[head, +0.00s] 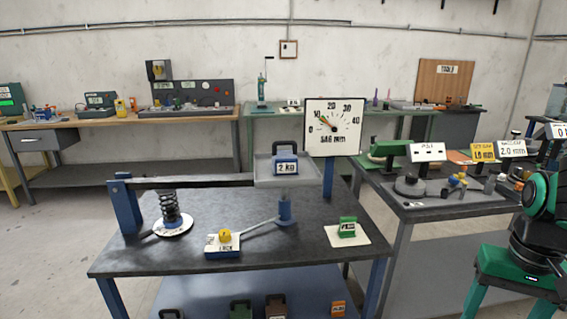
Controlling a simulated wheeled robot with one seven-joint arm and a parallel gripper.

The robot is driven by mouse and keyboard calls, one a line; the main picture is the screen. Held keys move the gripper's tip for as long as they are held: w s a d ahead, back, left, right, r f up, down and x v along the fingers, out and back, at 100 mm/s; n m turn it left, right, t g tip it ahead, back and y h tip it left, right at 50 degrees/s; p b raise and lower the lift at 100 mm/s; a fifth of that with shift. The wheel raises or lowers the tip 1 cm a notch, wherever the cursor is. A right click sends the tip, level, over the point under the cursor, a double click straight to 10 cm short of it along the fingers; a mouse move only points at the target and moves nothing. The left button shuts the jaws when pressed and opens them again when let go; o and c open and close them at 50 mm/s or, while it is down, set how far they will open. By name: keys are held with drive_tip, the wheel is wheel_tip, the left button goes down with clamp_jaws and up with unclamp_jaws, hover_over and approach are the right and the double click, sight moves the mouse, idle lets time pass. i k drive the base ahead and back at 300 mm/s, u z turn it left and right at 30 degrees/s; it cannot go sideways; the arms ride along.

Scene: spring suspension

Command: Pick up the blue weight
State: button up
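The blue weight (286,169), with a white "2 kg" label and a dark handle on top, sits on the grey tray (262,180) at the right end of the lever beam on the dark workbench. It appears upright, with its front face toward me. My gripper cannot be made out in the head view. Teal and black arm parts, probably mine, show at the right edge.
A dial gauge (334,128) stands right of the weight. The beam (190,183) runs left over a black spring (171,208). A lock block (223,244) and a green block (347,228) lie in front. Several weights rest on the lower shelf (200,298).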

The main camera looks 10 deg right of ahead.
sight(284, 162)
drive_tip(key=k, duration=0.6)
drive_tip(key=z, duration=0.45)
drive_tip(key=i, duration=2.05)
drive_tip(key=u, duration=0.35)
